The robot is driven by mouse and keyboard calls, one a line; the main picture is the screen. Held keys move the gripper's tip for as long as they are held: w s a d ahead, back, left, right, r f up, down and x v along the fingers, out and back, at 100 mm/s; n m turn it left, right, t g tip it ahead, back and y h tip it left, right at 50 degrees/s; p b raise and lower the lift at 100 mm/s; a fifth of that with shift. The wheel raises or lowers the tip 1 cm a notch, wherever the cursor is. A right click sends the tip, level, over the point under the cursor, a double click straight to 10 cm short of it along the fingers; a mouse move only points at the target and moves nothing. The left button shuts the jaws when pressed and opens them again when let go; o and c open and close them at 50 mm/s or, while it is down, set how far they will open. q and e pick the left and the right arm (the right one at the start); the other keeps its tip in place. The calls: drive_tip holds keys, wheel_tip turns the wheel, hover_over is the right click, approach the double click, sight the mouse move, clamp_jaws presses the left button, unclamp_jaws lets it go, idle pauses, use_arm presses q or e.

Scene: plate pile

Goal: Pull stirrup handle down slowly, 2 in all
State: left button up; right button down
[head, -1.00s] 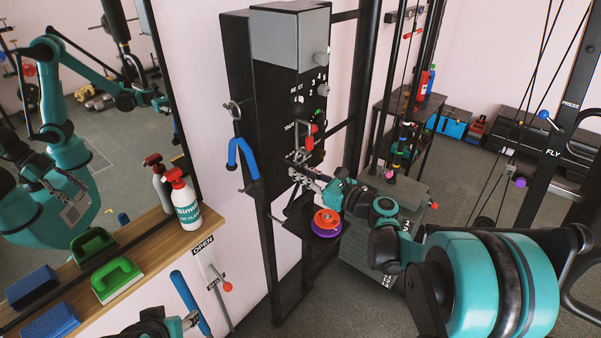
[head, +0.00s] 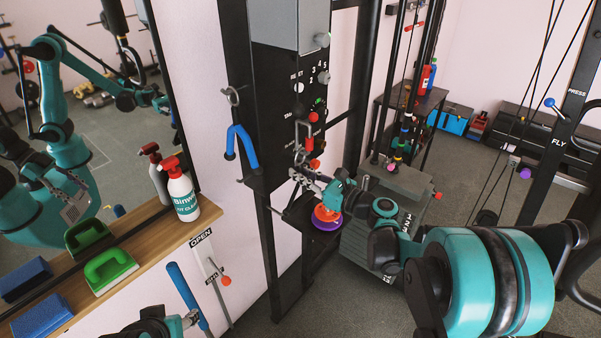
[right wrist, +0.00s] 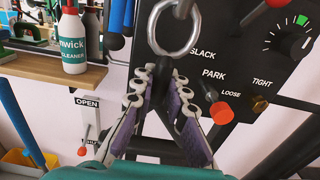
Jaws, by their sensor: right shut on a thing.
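The fingers hide part of the grip. My left gripper (head: 190,319) is at the lower edge of the head view, beside a blue bar (head: 188,297). Only part of it shows, and its finger opening is unclear.
The black panel (head: 271,150) has knobs and red-tipped levers close to my right gripper. A blue hook-shaped handle (head: 241,142) hangs to its left. Red and purple discs (head: 326,224) sit just below.

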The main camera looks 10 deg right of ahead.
sight(301, 165)
drive_tip(key=shift+f, duration=0.5)
drive_tip(key=shift+f+b, duration=0.45)
drive_tip(key=shift+b, duration=0.05)
drive_tip(key=shift+r+p, duration=1)
drive_tip(key=shift+r, duration=0.25)
drive_tip(key=shift+r+p, duration=0.9)
drive_tip(key=shift+r, duration=0.3)
